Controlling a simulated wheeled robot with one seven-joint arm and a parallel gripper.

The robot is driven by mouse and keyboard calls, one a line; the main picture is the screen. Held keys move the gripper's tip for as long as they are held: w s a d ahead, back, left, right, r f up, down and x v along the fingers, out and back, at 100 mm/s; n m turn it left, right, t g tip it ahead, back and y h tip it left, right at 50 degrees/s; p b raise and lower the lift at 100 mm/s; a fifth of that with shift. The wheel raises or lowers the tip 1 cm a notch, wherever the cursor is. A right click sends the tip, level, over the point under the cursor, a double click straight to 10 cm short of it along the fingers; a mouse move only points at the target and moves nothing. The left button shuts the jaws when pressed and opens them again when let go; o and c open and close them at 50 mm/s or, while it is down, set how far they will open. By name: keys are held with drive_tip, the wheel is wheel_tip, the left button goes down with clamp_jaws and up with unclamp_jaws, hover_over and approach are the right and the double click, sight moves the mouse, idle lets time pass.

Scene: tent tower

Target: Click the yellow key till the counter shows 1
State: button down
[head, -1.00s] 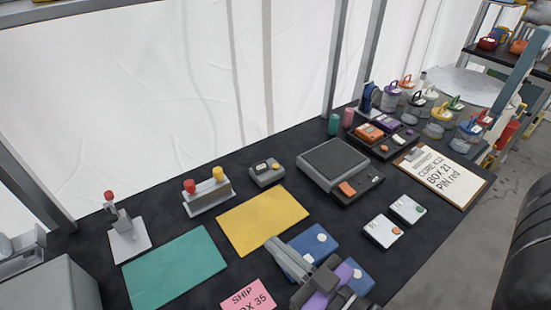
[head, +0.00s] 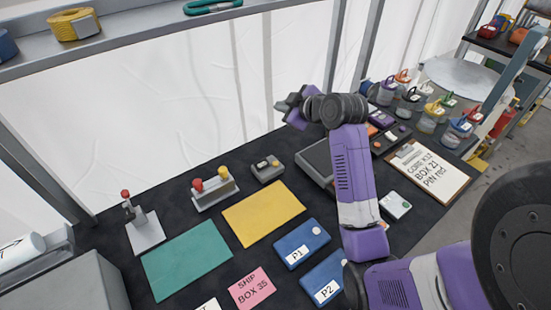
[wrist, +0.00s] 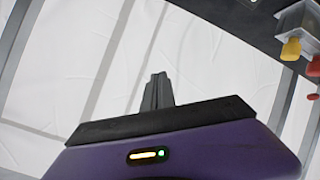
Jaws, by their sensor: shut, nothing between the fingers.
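A small stand (head: 213,193) on the black table carries a red knob (head: 197,184) and a yellow knob (head: 222,173), the yellow key as far as I can tell. The wrist view shows the yellow knob (wrist: 291,49) and red knob (wrist: 313,68) at its upper right corner. A small grey device (head: 267,169) behind the yellow mat looks like a counter; its reading is too small to make out. My gripper (head: 283,104) is raised at the back of the table, above and to the right of the knobs, apart from them. It is shut and empty, also in the wrist view (wrist: 157,92).
A yellow mat (head: 263,214) and a teal mat (head: 187,259) lie in front of the stand. A lever switch (head: 142,230) stands at the left. Blue boxes P1 (head: 301,244) and P2 (head: 325,283) lie at the front. A shelf (head: 130,40) runs above the back left.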

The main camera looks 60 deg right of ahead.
drive_tip(key=s+a+f+n+g+y, duration=0.1)
drive_tip(key=a+f+n+g+y, duration=0.1)
drive_tip(key=f, duration=0.4)
drive_tip(key=a+n+y, duration=0.1)
drive_tip(key=a+n, duration=0.1)
drive_tip(key=shift+s+a, duration=0.2)
drive_tip(key=shift+a, duration=0.2)
drive_tip(key=b, duration=0.7)
hover_over(278, 166)
wheel_tip(278, 166, down, 8)
drive_tip(key=shift+r, duration=0.1)
drive_tip(key=shift+f, duration=0.5)
drive_tip(key=shift+f, duration=0.1)
idle(0.7)
drive_tip(key=shift+f, duration=0.3)
